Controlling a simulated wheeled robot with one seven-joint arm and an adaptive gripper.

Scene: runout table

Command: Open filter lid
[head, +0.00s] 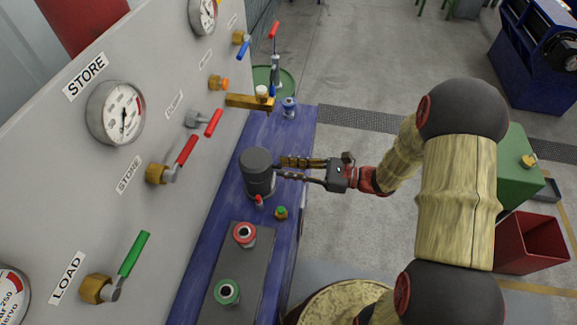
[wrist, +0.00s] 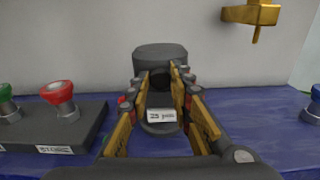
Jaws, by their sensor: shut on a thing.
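The filter (head: 258,185) is a dark grey upright cylinder on the blue bench. Its round lid (head: 256,159) is on top and looks closed. In the wrist view the lid (wrist: 160,54) is straight ahead, above a "25 µm" label (wrist: 162,116). My gripper (head: 281,168) comes level from the right. Its brass-coloured fingers reach the lid's near side. In the wrist view my gripper (wrist: 161,77) is shut on a dark part at the lid's lower front. The fingertips hide the exact contact.
A grey plate carries a red-ringed button (head: 244,234) and a green-ringed button (head: 227,292). A small red piece (head: 259,200) and a green-topped fitting (head: 280,212) stand close to the filter. A brass spout (head: 250,101) juts from the panel (head: 60,180) behind. Open floor lies right.

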